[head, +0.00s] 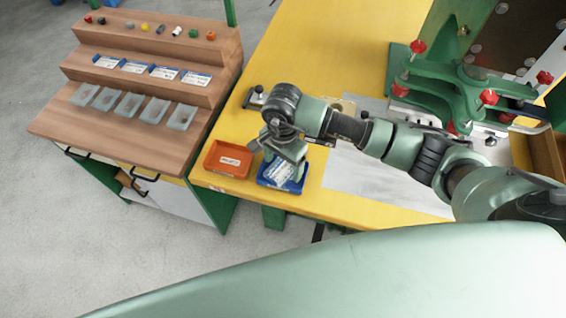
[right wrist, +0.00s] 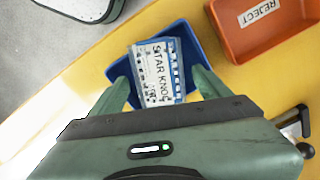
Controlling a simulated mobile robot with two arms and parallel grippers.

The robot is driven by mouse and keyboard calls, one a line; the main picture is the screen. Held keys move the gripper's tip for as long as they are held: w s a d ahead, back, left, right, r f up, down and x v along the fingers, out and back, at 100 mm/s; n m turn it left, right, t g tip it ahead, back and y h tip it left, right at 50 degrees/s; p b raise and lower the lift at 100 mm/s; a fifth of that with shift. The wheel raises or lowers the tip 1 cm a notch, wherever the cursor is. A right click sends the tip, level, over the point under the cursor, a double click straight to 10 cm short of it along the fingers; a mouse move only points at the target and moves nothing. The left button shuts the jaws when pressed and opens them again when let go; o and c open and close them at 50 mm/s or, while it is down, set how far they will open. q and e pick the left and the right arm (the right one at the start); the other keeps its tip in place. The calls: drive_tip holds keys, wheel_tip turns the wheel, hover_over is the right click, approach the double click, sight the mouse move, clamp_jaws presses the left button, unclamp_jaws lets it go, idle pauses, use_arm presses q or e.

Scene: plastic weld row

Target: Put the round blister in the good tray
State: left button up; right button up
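A clear blister pack with a white label reading "STAR KNO…" (right wrist: 158,75) lies at a slant over the blue tray (right wrist: 193,45), seemingly inside it. The pack also shows in the head view (head: 278,172), in the blue tray (head: 280,189) at the table's near left corner. No "good" label is readable, and the pack's round shape cannot be made out. My right gripper (right wrist: 161,75) is right above the tray, pointing down. Its fingers stand apart on both sides of the pack, with a gap showing at the right finger. My left gripper is not in view.
An orange tray marked REJECT (head: 228,159) stands left of the blue tray. A green clamp fixture (head: 455,85) is at the right. A grey sheet (head: 365,180) lies on the yellow table.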

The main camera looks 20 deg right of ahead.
drive_tip(key=shift+r, duration=0.1)
drive_tip(key=shift+r+p, duration=0.2)
drive_tip(key=shift+p, duration=0.15)
wheel_tip(320, 180, up, 12)
drive_tip(key=b, duration=0.3)
